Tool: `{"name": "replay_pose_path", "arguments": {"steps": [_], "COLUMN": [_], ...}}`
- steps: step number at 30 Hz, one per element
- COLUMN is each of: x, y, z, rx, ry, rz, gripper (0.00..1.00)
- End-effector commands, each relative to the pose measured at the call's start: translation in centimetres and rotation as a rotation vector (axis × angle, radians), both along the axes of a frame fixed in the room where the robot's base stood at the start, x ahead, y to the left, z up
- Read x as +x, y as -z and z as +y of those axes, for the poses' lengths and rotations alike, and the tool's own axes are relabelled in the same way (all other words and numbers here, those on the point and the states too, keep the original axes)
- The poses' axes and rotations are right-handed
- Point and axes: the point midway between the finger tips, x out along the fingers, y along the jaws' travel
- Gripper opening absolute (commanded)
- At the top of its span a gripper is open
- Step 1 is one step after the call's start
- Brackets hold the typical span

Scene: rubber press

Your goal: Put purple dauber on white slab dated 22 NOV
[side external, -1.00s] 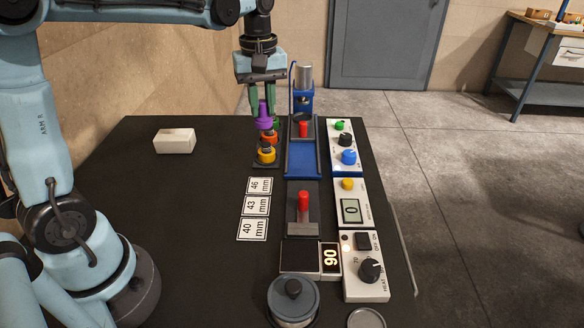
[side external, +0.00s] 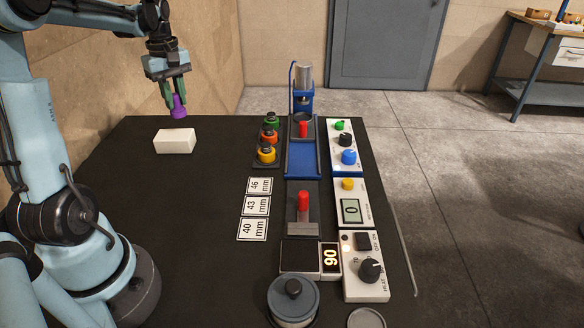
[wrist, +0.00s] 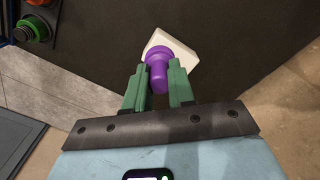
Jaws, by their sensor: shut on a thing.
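The purple dauber (side external: 178,107) is between the green fingers of my gripper (side external: 174,92), which is shut on it. The dauber hangs over the far side of the white slab (side external: 174,141), apparently above it with a gap. In the wrist view the dauber (wrist: 158,68) sits between the fingertips (wrist: 158,82), its far end overlapping the white slab (wrist: 172,45). The slab lies on the black table at the left. No date can be read on it in these views.
Green, orange and yellow daubers (side external: 267,139) stand in a row right of the slab. A lidded pot (side external: 293,298) stands in front. The table around the slab is clear.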

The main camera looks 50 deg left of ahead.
Motion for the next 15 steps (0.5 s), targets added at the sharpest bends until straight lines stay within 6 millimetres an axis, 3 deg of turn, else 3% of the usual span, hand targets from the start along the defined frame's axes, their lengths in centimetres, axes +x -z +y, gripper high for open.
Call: {"name": "replay_pose_path", "arguments": {"steps": [6, 15], "x": [-1.1, -1.4], "y": [2.2, 4.4], "z": [3.5, 4.3], "rx": [0.0, 0.0], "ry": [-0.002, 0.002], "rz": [0.0, 0.0], "gripper": [0.0, 0.0]}}
